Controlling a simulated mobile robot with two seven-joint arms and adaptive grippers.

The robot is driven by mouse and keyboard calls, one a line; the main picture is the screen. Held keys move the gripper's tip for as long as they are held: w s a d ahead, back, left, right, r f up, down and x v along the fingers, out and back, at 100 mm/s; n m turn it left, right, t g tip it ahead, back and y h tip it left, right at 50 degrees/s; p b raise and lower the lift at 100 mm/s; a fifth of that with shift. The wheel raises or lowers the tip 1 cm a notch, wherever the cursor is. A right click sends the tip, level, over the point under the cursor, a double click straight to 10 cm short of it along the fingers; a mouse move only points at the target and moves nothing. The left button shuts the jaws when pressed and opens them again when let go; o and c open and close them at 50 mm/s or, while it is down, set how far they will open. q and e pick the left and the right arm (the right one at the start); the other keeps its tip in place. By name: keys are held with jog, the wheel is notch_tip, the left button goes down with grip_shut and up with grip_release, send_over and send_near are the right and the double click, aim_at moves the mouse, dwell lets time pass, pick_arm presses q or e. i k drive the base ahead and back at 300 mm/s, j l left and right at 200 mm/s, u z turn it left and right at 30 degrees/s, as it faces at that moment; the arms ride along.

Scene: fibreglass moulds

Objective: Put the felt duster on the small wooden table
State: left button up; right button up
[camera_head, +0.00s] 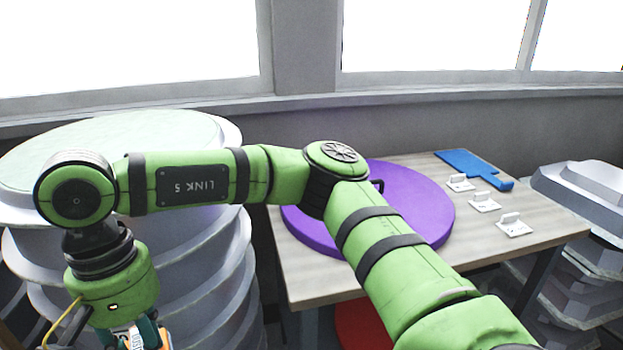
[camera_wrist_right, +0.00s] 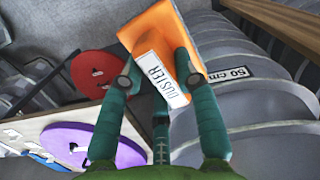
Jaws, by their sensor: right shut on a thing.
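The felt duster (camera_wrist_right: 152,32) is an orange block with a white label reading DUSTER. My right gripper (camera_wrist_right: 157,68) is shut on it, with a green finger on each side. In the head view my right arm reaches across to the left, and its gripper (camera_head: 138,340) is at the bottom edge, mostly cut off, in front of the round mould stack. The small wooden table (camera_head: 302,283) stands right of the gripper, apart from the duster. My forearm hides part of it. My left gripper is not in view.
A purple disc (camera_head: 415,200) covers the table's left part. A red disc (camera_head: 358,325) lies lower. Round moulds (camera_head: 215,245) stand left, angular moulds (camera_head: 585,185) right. The table's front right looks bare.

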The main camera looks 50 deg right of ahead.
aim_at(544, 214)
jog(key=k+l, duration=0.15)
jog(key=l, duration=0.35)
jog(key=k+l, duration=0.15)
jog(key=l, duration=0.35)
jog(key=k+l, duration=0.1)
jog(key=l, duration=0.4)
jog(key=k+l, duration=0.15)
jog(key=l, duration=0.35)
jog(key=k+l, duration=0.15)
jog(key=l, duration=0.35)
jog(key=k+l, duration=0.15)
jog(key=l, duration=0.35)
jog(key=k+l, duration=0.15)
jog(key=l, duration=0.35)
jog(key=k+l, duration=0.15)
jog(key=l, duration=0.4)
